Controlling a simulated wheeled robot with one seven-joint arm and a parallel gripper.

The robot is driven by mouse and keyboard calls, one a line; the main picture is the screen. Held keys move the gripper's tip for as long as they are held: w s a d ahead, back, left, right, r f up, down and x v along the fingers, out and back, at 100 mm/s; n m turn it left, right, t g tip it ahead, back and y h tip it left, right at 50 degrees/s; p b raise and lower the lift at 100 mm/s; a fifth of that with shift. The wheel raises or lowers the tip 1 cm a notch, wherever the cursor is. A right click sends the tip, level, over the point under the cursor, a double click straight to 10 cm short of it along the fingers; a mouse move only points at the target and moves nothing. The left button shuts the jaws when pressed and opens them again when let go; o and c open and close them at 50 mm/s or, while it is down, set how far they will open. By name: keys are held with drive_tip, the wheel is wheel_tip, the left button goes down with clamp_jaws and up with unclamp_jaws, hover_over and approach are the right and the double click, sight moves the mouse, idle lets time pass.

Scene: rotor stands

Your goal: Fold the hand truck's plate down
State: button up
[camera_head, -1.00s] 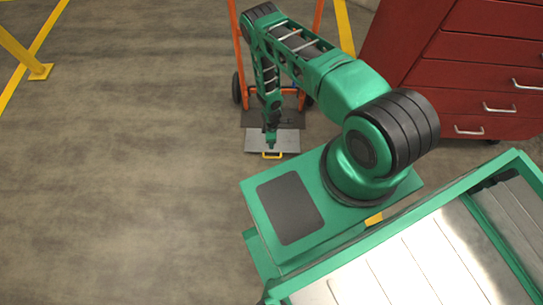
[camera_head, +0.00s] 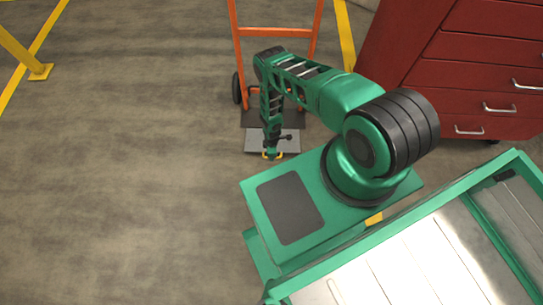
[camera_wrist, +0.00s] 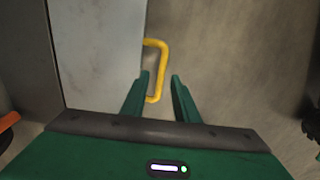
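The hand truck (camera_head: 236,52) has an orange frame and stands upright at the top centre of the head view. Its light grey plate (camera_head: 253,142) lies in front of a darker base part and looks low, near the floor; its exact tilt is hard to tell. A yellow handle (camera_wrist: 161,62) sticks out from the plate's edge. The plate also fills the left of the wrist view (camera_wrist: 98,55). My gripper (camera_wrist: 160,76) is open, with its green fingers on either side of the handle's long bar. In the head view my gripper (camera_head: 271,152) is at the plate's front edge.
A red drawer cabinet (camera_head: 470,70) stands at the right. A yellow post (camera_head: 25,55) stands at the far left, and yellow lines mark the floor. The floor left of the plate is clear.

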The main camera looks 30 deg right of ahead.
drive_tip(key=shift+f, duration=0.5)
clamp_jaws()
drive_tip(key=shift+w+r, duration=0.1)
